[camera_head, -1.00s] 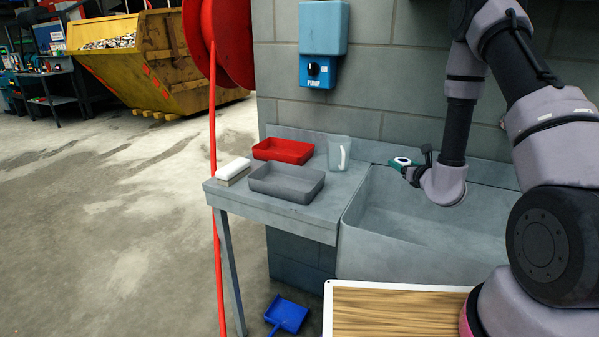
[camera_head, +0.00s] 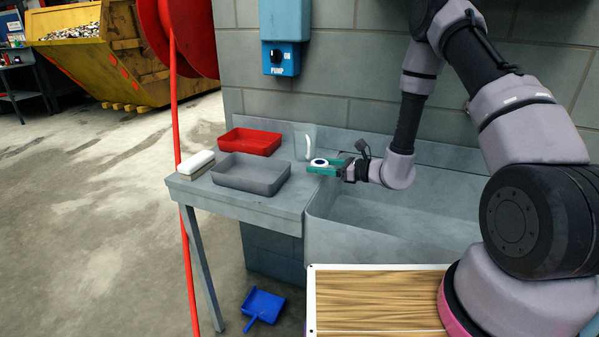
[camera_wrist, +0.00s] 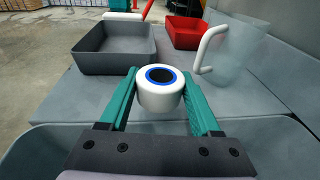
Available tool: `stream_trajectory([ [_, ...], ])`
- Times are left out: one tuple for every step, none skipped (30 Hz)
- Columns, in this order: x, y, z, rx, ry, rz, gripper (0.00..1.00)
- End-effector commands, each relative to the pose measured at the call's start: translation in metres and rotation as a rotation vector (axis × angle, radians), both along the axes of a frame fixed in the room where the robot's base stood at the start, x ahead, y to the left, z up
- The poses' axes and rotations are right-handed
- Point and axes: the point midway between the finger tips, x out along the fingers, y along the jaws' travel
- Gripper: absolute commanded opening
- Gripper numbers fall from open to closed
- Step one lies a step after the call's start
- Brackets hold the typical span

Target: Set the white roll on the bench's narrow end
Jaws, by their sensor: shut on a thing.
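My gripper (camera_head: 325,168) has teal fingers and is shut on the white roll (camera_head: 319,162). In the wrist view the roll (camera_wrist: 160,92) sits between the two fingertips, with a blue ring around a dark hole on its top. The gripper holds it upright above the right edge of the bench, by the sink. The grey bench (camera_head: 232,204) stands against the block wall; its narrow left end carries a white-topped brush or block (camera_head: 196,162).
A grey tray (camera_head: 251,187) and a red tray (camera_head: 249,146) stand on the bench. A clear jug (camera_head: 305,137) with a white handle stands behind the roll. The sink basin (camera_head: 400,219) is on the right. A red hose (camera_head: 183,230) hangs past the bench's left end.

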Motion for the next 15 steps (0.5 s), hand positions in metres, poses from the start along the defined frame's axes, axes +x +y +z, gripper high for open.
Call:
stream_trajectory([
  [0.003, 0.007, -0.004, -0.001, -0.002, 0.001, 0.12],
  [0.005, 0.01, -0.006, -0.001, -0.002, 0.001, 0.12],
  [0.006, 0.013, -0.008, -0.001, 0.0, 0.001, 0.12],
  [0.007, 0.015, -0.009, -0.001, 0.0, 0.0, 0.12],
  [0.008, 0.016, -0.009, -0.001, -0.001, -0.001, 0.12],
  [0.009, 0.018, -0.011, -0.001, -0.001, -0.001, 0.12],
  [0.01, 0.02, -0.012, 0.0, -0.001, 0.0, 0.12],
  [0.012, 0.023, -0.013, 0.0, -0.001, 0.0, 0.12],
  [0.014, 0.028, -0.016, 0.0, 0.0, 0.001, 0.12],
  [0.016, 0.032, -0.019, 0.0, 0.0, 0.0, 0.12],
  [0.018, 0.037, -0.021, 0.0, 0.0, 0.001, 0.12],
  [0.02, 0.042, -0.024, 0.0, -0.001, 0.001, 0.12],
  [0.022, 0.044, -0.028, 0.0, -0.001, 0.0, 0.12],
  [0.024, 0.046, -0.032, -0.001, 0.0, -0.001, 0.12],
  [0.025, 0.049, -0.035, -0.001, 0.0, -0.001, 0.12],
])
